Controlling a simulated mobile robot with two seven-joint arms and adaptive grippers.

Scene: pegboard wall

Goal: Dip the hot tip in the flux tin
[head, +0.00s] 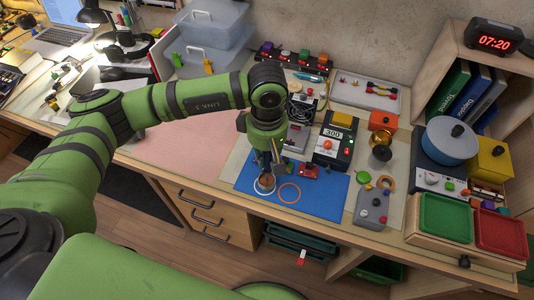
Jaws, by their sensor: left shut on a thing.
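My left gripper (268,166) hangs over the blue mat (325,188), pointing down. It is shut on a slim tool, likely the soldering iron, mostly hidden by the fingers. Directly below the fingers is a small round tin with a pale rim and brown inside, likely the flux tin (264,187), on the mat's left part. The tool's tip is too small and covered to tell whether it touches the flux. The soldering station (333,145), showing 300, stands behind the mat. My right gripper is not in view.
An orange ring (289,193) lies right of the tin, and a small red board (308,171) lies behind it. A grey box with knobs (372,208) stands right of the mat. The pink mat (185,145) at left has bare room. The bench's front edge is close.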

